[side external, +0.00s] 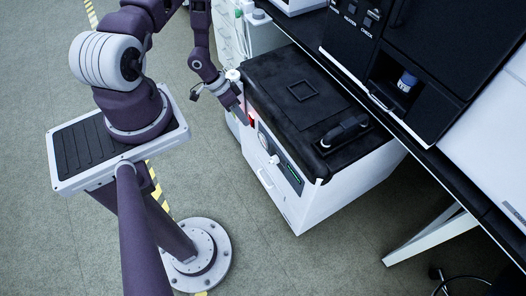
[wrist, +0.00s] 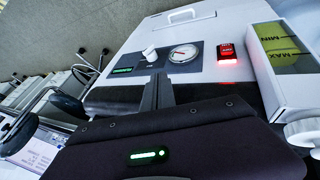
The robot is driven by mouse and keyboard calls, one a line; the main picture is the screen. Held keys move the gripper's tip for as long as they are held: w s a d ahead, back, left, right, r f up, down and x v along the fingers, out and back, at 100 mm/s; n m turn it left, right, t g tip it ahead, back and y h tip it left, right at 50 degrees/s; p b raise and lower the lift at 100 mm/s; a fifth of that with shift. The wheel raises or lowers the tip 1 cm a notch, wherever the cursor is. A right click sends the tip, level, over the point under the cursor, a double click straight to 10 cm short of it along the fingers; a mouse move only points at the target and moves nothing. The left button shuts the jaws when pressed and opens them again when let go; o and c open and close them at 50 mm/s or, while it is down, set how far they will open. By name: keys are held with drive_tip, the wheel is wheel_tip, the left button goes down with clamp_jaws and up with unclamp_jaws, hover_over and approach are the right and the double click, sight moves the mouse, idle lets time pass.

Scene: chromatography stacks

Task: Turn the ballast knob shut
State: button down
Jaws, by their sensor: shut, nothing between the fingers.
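The white pump housing (side external: 330,200) with a black top stands below the bench. Its front carries a dark panel with a white handle-like knob (wrist: 150,53), which also shows in the side external view (side external: 273,159). A second, round white knob (wrist: 304,131) sits at the lower right of the wrist view, below the oil sight glass. No label shows which one is the ballast knob. My gripper (wrist: 158,88) is shut and empty. Its dark fingers point toward the panel, with the panel knob beyond the tips. In the side external view my gripper (side external: 243,116) is beside the pump's front, near the red light.
A round gauge (wrist: 183,54) and green display (wrist: 130,69) share the panel. A lit red switch (wrist: 226,51) and the yellow sight glass (wrist: 285,58) with MIN and MAX marks are to the right. The bench edge (side external: 395,120) overhangs behind; the floor in front is open.

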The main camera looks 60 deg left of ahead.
sight(273, 161)
drive_tip(key=s+d+x, duration=0.1)
drive_tip(key=s+x, duration=0.1)
drive_tip(key=x, duration=1.5)
drive_tip(key=shift+f, duration=0.2)
drive_tip(key=shift+f, duration=0.85)
